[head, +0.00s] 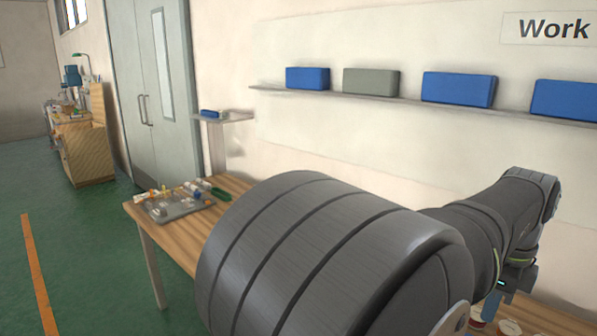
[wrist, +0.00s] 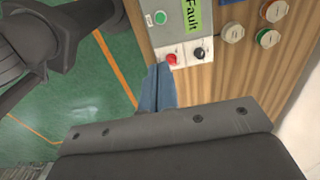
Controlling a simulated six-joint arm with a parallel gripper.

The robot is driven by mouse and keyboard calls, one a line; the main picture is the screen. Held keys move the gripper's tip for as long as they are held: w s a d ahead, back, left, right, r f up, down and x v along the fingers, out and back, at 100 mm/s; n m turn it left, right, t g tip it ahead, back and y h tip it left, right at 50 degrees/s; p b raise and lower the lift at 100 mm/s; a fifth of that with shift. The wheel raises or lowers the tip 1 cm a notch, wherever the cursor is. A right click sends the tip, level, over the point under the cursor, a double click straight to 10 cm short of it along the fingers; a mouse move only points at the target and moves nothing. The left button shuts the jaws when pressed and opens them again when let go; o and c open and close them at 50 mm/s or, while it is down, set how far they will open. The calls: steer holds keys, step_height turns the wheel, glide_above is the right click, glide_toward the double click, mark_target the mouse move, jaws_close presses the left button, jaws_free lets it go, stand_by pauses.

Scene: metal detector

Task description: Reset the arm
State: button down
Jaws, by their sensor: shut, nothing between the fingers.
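My arm fills the right foreground of the head view. My gripper (head: 491,304) is small and partly hidden there, low at the right. In the wrist view my gripper (wrist: 158,70) shows as blue fingers, shut and empty. The fingertips are just left of and below a red button (wrist: 171,58) on a grey control box; I cannot tell whether they touch it. The box (wrist: 178,40) also carries a green button (wrist: 160,18), a black knob (wrist: 199,53) and a yellow-green label reading "Fault" (wrist: 197,15).
Several round capped items, among them a red-topped one (wrist: 275,10), stand on the wooden table (wrist: 230,75) right of the box. In the head view a tray of small parts (head: 178,208) lies at the table's far end. A wall shelf (head: 390,101) holds blue and grey bins.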

step_height(320, 180, down, 6)
step_height(320, 180, up, 11)
steer(key=shift+f, duration=0.2)
steer(key=c, duration=0.9)
jaws_free()
steer(key=shift+d+f, duration=0.1)
steer(key=shift+c, duration=0.2)
steer(key=o, duration=0.9)
steer(key=w+d+f, duration=0.1)
steer(key=d, duration=0.1)
steer(key=w+d+f+t, duration=0.1)
steer(key=d+f, duration=0.1)
steer(key=w+d+f+t, duration=0.1)
steer(key=shift+d+f, duration=0.3)
steer(key=shift+d, duration=0.1)
steer(key=shift+o, duration=0.2)
steer(key=w+d+f+t, duration=0.1)
steer(key=w+d+f, duration=0.1)
steer(key=f, duration=0.4)
steer(key=w+d+f+t+h, duration=0.1)
steer(key=w+d+f, duration=0.2)
steer(key=f, duration=0.3)
steer(key=shift+w+d, duration=0.25)
steer(key=shift+d, duration=0.4)
